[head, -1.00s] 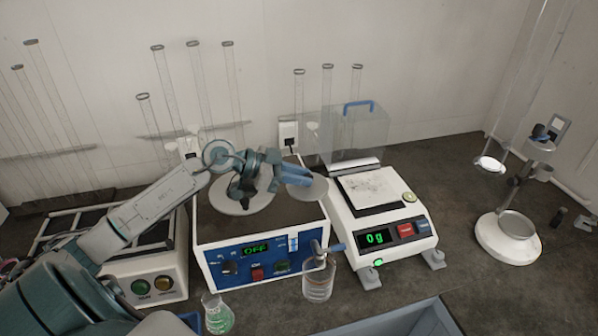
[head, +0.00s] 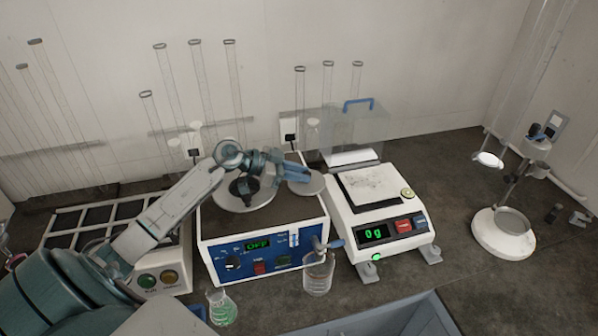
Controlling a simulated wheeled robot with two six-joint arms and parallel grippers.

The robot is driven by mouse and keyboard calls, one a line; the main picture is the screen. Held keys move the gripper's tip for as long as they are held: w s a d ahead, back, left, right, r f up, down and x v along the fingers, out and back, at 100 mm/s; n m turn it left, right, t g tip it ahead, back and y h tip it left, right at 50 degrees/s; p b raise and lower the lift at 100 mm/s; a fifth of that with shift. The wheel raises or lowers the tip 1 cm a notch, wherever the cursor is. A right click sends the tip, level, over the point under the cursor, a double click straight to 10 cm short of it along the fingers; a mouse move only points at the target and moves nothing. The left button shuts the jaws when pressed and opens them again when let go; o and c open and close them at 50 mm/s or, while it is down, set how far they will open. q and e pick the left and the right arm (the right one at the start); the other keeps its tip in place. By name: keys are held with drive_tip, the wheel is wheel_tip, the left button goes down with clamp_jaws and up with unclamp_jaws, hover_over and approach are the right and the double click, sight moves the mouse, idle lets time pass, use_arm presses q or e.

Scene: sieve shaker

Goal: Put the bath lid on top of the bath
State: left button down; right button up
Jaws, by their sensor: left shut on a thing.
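The bath (head: 222,228) is the white box with a blue front panel and an OFF display, left of the middle. A larger light-grey round plate (head: 233,204) shows on its top, partly hidden by my wrist. My left gripper (head: 300,177) reaches over the bath from the left and is shut, its blue fingers pointing right. A small grey disc, which looks like the bath lid (head: 311,186), is at its fingertips near the bath's right edge. The exact grip, and any gap between the disc and the bath top, cannot be told. My right gripper is not in view.
A balance (head: 392,240) reading 0 g stands right of the bath, with a clear cover (head: 362,130) behind it. A beaker (head: 318,275) and a green-liquid flask (head: 222,308) stand in front. A white-based stand (head: 502,235) is at right. Tall glass tubes stand behind.

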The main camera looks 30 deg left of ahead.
use_arm(q)
drive_tip(key=c, duration=1.2)
unclamp_jaws()
drive_tip(key=shift+f, duration=0.1)
drive_tip(key=shift+c, duration=0.2)
drive_tip(key=shift+s+a+r+b, duration=0.25)
drive_tip(key=shift+s+a+b, duration=0.15)
drive_tip(key=shift+a, duration=0.1)
drive_tip(key=b+v, duration=0.2)
drive_tip(key=v, duration=0.3)
drive_tip(key=shift+s+a+r, duration=0.15)
drive_tip(key=shift+s+a, duration=0.05)
drive_tip(key=shift+v, duration=1.45)
drive_tip(key=shift+s+a+r+p, duration=0.2)
drive_tip(key=shift+r+p, duration=0.15)
drive_tip(key=shift+p, duration=0.25)
drive_tip(key=shift+s+a+r+p, duration=0.2)
drive_tip(key=shift+s+a+p, duration=0.3)
drive_tip(key=shift+p, duration=0.2)
